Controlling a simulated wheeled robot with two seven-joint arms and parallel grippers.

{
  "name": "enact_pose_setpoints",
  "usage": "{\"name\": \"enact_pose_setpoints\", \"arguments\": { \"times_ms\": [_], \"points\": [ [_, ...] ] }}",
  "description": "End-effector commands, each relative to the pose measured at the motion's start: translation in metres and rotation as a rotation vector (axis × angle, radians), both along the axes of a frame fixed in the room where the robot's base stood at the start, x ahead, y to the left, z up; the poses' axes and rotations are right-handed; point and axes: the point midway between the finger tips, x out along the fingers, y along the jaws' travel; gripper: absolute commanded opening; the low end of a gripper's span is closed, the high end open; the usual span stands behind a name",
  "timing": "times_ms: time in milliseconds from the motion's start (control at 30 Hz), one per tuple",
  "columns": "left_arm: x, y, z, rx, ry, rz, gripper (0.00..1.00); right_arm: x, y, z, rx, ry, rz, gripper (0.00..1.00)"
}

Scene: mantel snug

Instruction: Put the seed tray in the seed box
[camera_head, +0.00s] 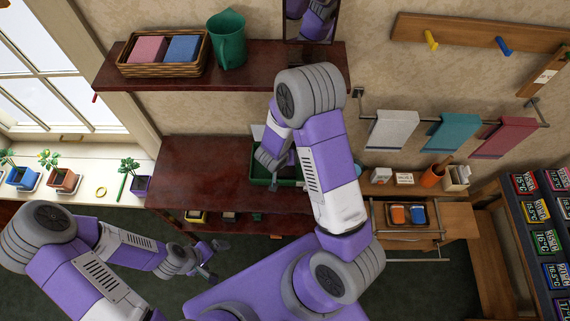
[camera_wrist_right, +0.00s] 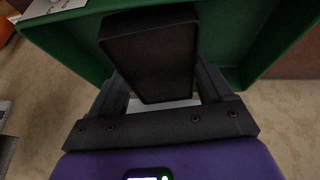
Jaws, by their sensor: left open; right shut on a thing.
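The seed box, a green open box (camera_head: 290,183), stands on the dark red-brown cabinet top, partly hidden behind my right arm. Its green walls fill the top of the right wrist view (camera_wrist_right: 65,50). My right gripper (camera_wrist_right: 158,88) is shut on a dark, rectangular thing, apparently the seed tray (camera_wrist_right: 150,55), at the box's opening. I cannot tell whether the tray touches the box floor. In the head view my right gripper (camera_head: 271,172) is at the box, its fingertips and the tray hard to make out. My left gripper (camera_head: 210,261) is open and empty, low in front of the cabinet.
The cabinet top (camera_head: 190,170) is clear left of the box. A shelf (camera_head: 270,75) above holds a basket (camera_head: 135,66) and a green jug (camera_head: 227,40). Potted plants (camera_head: 64,180) line the windowsill. Small boxes and an orange pot (camera_head: 431,177) stand to the right.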

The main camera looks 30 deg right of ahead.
Motion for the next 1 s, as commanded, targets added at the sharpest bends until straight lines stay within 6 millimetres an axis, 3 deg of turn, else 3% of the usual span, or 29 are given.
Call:
{"name": "enact_pose_setpoints", "arguments": {
  "times_ms": [167, 300, 833, 867, 1000],
  "points": [
    [0.0, 0.0, -0.018, 0.0, 0.0, 0.0, 1.0, 0.0, -0.007, -0.001, 0.156, -0.029, -0.008, 0.42],
    [0.0, 0.0, -0.031, 0.0, 0.0, 0.0, 1.0, -0.001, -0.004, -0.022, 0.168, -0.024, 0.0, 0.42],
    [0.0, 0.0, -0.035, 0.0, 0.0, 0.0, 1.0, -0.001, -0.004, -0.031, 0.165, -0.026, 0.001, 0.42],
    [0.0, 0.0, -0.035, 0.0, 0.0, 0.0, 1.0, -0.001, -0.004, -0.031, 0.166, -0.026, 0.0, 0.83],
    [0.0, 0.0, -0.034, 0.0, 0.0, 0.0, 1.0, -0.001, -0.004, -0.03, 0.166, -0.025, 0.0, 1.0]
  ]
}}
